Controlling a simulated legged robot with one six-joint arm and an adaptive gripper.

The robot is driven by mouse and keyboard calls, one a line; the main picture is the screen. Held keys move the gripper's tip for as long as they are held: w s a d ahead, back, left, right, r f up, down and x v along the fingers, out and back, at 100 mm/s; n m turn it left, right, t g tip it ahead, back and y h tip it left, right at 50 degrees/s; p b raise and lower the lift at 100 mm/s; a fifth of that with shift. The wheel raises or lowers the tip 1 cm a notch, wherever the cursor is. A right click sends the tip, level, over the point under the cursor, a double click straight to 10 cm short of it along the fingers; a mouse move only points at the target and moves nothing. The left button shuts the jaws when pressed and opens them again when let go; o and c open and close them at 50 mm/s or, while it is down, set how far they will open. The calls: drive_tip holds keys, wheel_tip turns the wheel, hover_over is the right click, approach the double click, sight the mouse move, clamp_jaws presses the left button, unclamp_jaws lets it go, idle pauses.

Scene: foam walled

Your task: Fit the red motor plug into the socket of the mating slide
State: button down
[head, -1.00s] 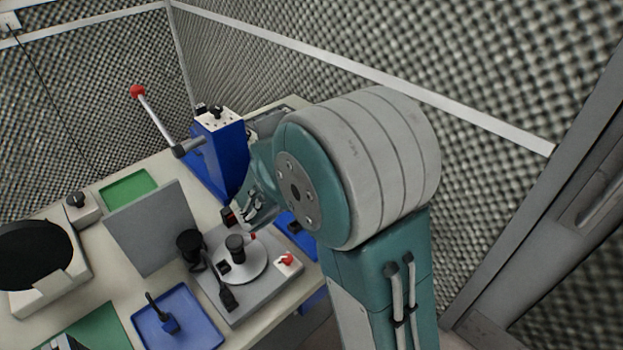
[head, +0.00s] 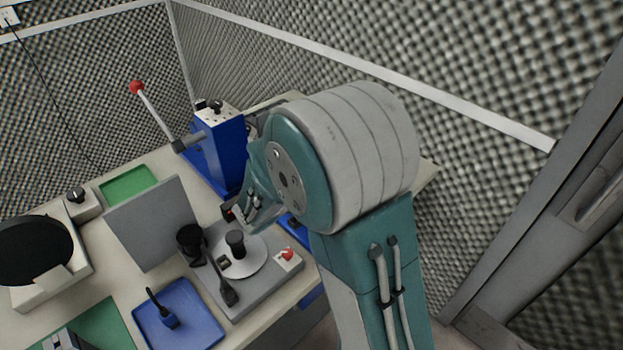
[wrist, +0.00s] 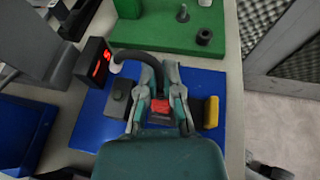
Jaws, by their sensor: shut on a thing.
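In the wrist view, my gripper (wrist: 163,108) is shut on the red motor plug (wrist: 162,106), with a finger on either side of it. A thick black cable (wrist: 145,58) arches just beyond the fingers. The plug is over a blue base plate (wrist: 215,85), between a dark grey block (wrist: 118,98) and a yellow block (wrist: 211,112). The socket of the mating slide is not clearly visible; my gripper covers part of that area. In the head view, my arm hides the plug and most of the blue plate (head: 292,226). I cannot tell how deep the plug sits.
A black box with red digits (wrist: 93,65) stands left of the gripper. A green block with pegs (wrist: 160,25) lies beyond it. In the head view, a grey fixture with a round plate (head: 250,262), a blue tray (head: 205,318) and a blue lever press (head: 222,150) stand close by.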

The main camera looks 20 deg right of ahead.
drive_tip(key=shift+f, duration=0.2)
drive_tip(key=c, duration=1.2)
unclamp_jaws()
drive_tip(key=shift+c, duration=0.2)
drive_tip(key=o, duration=0.5)
drive_tip(key=v, duration=1.2)
drive_tip(key=shift+f, duration=0.1)
